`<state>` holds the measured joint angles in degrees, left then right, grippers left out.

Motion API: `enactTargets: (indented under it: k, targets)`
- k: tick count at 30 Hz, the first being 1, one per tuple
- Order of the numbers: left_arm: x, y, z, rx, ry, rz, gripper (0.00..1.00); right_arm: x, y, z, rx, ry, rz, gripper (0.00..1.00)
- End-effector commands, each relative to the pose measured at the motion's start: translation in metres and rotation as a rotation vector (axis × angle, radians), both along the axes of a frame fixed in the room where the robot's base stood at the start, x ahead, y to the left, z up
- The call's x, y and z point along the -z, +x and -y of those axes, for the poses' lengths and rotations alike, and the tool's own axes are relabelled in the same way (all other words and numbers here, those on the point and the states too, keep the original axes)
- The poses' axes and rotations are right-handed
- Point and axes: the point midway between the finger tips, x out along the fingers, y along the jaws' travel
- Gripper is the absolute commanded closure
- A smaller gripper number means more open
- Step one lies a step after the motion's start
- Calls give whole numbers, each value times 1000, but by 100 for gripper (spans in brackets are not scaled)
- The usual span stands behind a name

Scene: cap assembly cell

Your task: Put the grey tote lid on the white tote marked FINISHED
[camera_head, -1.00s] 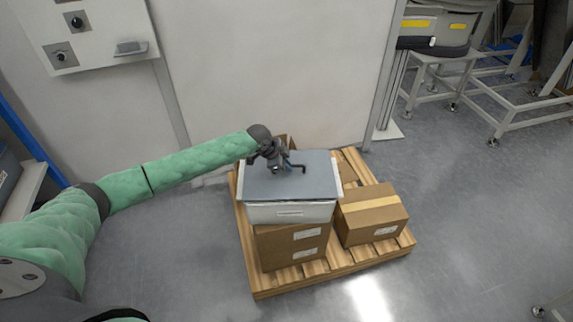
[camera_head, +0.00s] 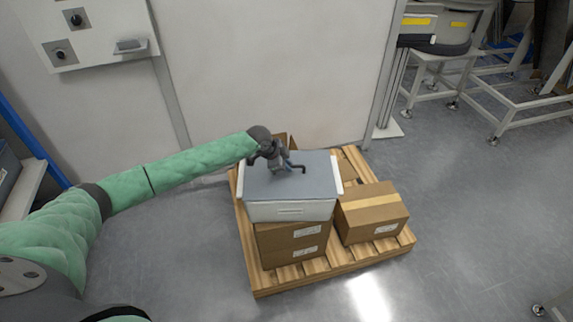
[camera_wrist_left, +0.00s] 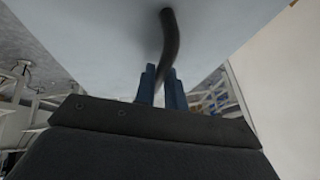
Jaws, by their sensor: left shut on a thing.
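The grey tote lid (camera_head: 310,185) lies flat over the top of the white tote (camera_head: 290,211) in the head view. I cannot tell whether it rests on the rim or sits slightly above it. My left gripper (camera_head: 291,168) is shut on the lid's dark handle (camera_head: 301,169). In the left wrist view the fingers (camera_wrist_left: 160,88) close around the handle (camera_wrist_left: 169,45), with the lid's pale surface (camera_wrist_left: 90,35) behind. The FINISHED marking is too small to read. My right gripper is not in view.
The tote stands on stacked cardboard boxes (camera_head: 290,248) on a wooden pallet (camera_head: 328,272). Another cardboard box (camera_head: 371,212) is at the right of the pallet. A white wall panel (camera_head: 265,70) stands close behind. Open floor (camera_head: 480,230) lies to the right.

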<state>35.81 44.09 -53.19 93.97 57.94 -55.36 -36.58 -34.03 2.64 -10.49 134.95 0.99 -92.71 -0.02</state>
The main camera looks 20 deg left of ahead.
Motion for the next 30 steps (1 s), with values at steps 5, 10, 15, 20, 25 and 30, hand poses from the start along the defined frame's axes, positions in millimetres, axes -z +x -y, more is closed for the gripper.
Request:
enactTargets:
  k: [5, 10, 15, 20, 25, 30]
  targets:
    - [1, 0, 0, 0, -1, 1, 74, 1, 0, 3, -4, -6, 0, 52]
    - [1, 0, 0, 0, 0, 0, 63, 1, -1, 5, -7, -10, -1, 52]
    - [2, 0, 0, 0, 0, 0, 63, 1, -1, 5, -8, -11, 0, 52]
    - [2, 0, 0, 0, 0, 0, 63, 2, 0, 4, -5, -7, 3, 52]
    - [-9, -4, -5, 0, 1, 1, 63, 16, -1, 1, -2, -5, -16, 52]
    - [-28, -13, -14, -1, 1, 1, 63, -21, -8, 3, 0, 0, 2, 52]
